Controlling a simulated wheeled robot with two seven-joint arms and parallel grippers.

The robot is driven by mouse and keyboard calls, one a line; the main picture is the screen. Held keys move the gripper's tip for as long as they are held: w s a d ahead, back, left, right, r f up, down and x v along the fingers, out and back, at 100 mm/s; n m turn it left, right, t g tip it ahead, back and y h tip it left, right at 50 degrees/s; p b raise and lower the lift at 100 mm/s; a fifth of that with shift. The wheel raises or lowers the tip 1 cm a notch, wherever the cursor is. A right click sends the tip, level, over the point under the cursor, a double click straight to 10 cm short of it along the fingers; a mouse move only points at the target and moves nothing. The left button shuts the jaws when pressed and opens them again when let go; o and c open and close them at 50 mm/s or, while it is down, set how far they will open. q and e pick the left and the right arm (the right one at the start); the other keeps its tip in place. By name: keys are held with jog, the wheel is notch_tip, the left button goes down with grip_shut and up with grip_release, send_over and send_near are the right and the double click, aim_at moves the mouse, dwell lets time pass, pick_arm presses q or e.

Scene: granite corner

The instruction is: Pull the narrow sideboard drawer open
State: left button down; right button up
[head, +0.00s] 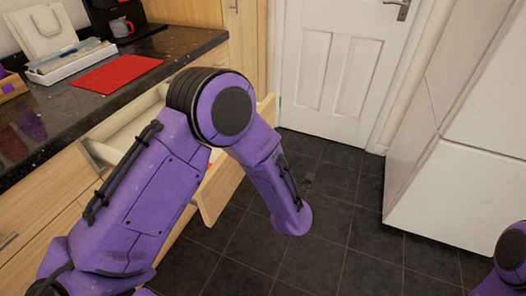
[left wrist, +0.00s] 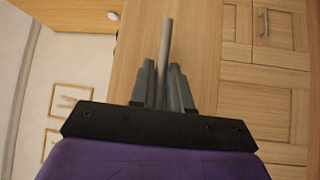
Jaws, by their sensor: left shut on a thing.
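The sideboard drawer stands pulled out, its wooden front (head: 218,188) well away from the cabinet under the dark counter. Part of its pale inside (head: 125,138) shows, and my left arm hides much of the rest. In the left wrist view, the two grey fingers of my left gripper (left wrist: 162,68) are shut on a grey bar handle (left wrist: 167,38) in front of a wooden panel (left wrist: 197,45). In the head view this gripper and the handle are hidden. My right gripper is out of view; only a piece of my right arm shows at the lower right.
The dark counter (head: 40,125) holds a red mat (head: 115,74), a white tray (head: 70,62), a white bag (head: 45,30) and a black machine with a red mug (head: 121,27). A white door (head: 335,70) is behind, white units (head: 455,175) on the right. The tiled floor between is clear.

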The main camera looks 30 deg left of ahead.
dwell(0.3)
pick_arm(q)
jog(key=c, duration=1.2)
grip_release()
jog(key=v, duration=1)
jog(key=shift+s+d+b, duration=0.2)
jog(key=shift+d+b, duration=0.1)
jog(key=shift+b, duration=0.1)
jog(key=shift+s+a, duration=0.1)
